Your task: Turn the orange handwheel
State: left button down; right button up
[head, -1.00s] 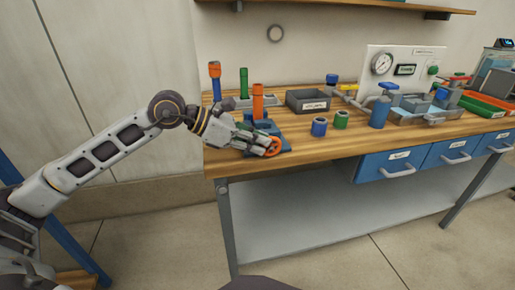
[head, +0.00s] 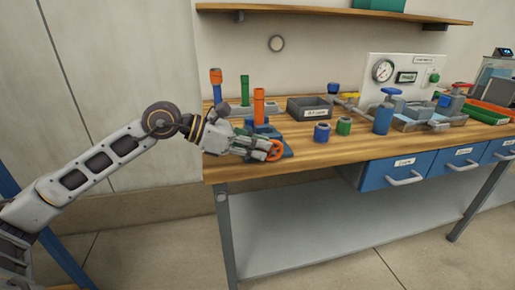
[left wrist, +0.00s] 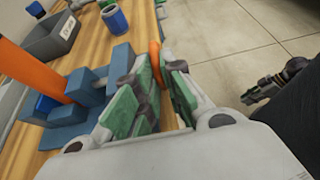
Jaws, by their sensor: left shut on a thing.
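The orange handwheel (head: 275,150) is at the front of a blue fixture (head: 285,142), near the table's front left edge. An orange pipe (head: 259,106) stands upright from the fixture. My left gripper (head: 268,149) reaches in from the left and is shut on the handwheel's rim. In the left wrist view, the handwheel (left wrist: 154,58) shows edge-on between the green-padded fingertips (left wrist: 156,66); most of it is hidden. What looks like my right gripper (left wrist: 262,92) hangs over the floor at the right of that view; its jaws are too small to read.
A grey bin (head: 308,108) stands behind, with a blue cup (head: 322,132) and a green cup (head: 344,126) to the right of the fixture. A blue cylinder (head: 383,119) stands farther right. Orange-topped and green tools stand behind the fixture. The wooden table front is mostly clear.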

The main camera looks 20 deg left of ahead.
pick_arm(q)
jog(key=c, duration=1.8)
grip_release()
jog(key=shift+a, duration=0.2)
jog(key=shift+v, duration=1.95)
jog(key=shift+s+a+r, duration=0.1)
jog(key=shift+s, duration=0.05)
jog(key=v, duration=0.7)
jog(key=shift+s, duration=0.15)
jog(key=shift+a+r, duration=0.1)
jog(key=shift+a, duration=0.05)
